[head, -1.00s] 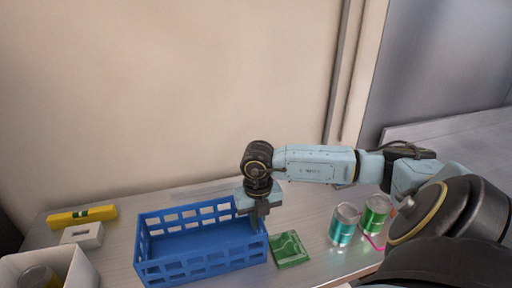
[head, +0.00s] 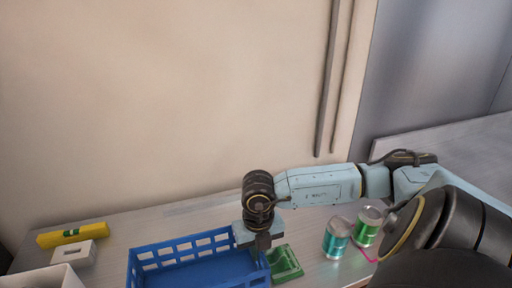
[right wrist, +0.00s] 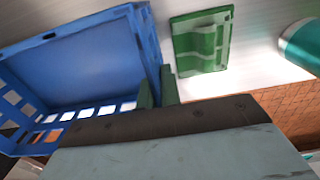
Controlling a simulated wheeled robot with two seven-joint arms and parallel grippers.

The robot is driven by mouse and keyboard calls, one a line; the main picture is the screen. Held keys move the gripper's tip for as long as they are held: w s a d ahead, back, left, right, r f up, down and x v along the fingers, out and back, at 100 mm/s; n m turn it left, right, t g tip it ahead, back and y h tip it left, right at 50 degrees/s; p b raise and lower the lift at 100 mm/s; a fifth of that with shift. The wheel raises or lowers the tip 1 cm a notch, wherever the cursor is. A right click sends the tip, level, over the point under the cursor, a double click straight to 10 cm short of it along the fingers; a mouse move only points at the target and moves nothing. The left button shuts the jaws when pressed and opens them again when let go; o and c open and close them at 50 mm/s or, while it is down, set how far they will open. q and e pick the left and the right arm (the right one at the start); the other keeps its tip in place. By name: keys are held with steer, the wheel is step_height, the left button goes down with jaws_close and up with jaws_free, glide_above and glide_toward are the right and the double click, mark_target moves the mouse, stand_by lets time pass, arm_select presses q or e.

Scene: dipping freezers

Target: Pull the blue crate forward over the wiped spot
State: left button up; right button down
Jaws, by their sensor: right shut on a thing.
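The blue crate (head: 198,268) is an empty, open box with slotted walls, standing on the grey worktop; its front is cut off by the picture's bottom edge. It also shows in the right wrist view (right wrist: 85,60). My right gripper (head: 262,246) is shut on the crate's right wall; in the right wrist view its two dark green fingers (right wrist: 157,90) straddle that wall. A pale strip (head: 200,204) lies on the worktop behind the crate; I cannot tell whether it is the wiped spot. My left gripper is out of view.
A teal can (head: 337,240) and a green can (head: 368,226) stand farther right. A yellow level (head: 72,235), a white block (head: 74,254) and a white bin (head: 45,279) are at left. A wall closes off the back.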

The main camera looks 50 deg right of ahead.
steer(key=shift+s, duration=0.1)
steer(key=c, duration=1.4)
jaws_free()
steer(key=o, duration=1.4)
steer(key=shift+r, duration=0.2)
steer(key=shift+r+p, duration=2.3)
steer(key=shift+r, duration=1.05)
step_height(320, 180, up, 13)
steer(key=shift+r+b, duration=0.2)
steer(key=shift+b, duration=0.25)
